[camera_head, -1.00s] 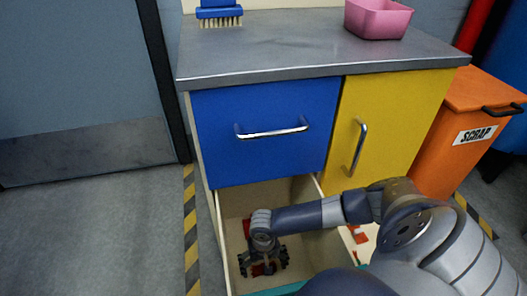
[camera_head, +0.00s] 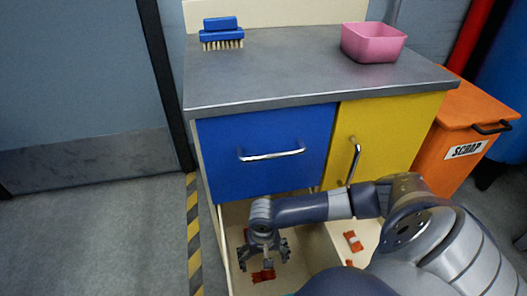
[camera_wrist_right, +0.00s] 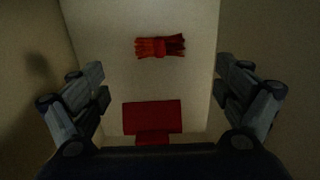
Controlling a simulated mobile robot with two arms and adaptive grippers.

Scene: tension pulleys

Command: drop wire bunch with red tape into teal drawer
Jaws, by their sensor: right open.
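A red wire bunch (camera_head: 263,275) lies on the drawer floor. It also shows in the right wrist view (camera_wrist_right: 160,47), lying crosswise with frayed ends and a darker middle. My right gripper (camera_head: 265,253) is inside the drawer, above the bunch and apart from it. In the right wrist view its fingers (camera_wrist_right: 160,95) are spread wide with nothing between them. My left gripper is not in view.
A red block-like thing (camera_wrist_right: 152,117) shows nearer in the right wrist view. Right of the drawer wall, more red pieces (camera_head: 353,241) lie on a pale surface. The counter (camera_head: 290,75) above holds a blue brush (camera_head: 221,33) and a pink bin (camera_head: 373,42). An orange scrap bin (camera_head: 462,135) stands right.

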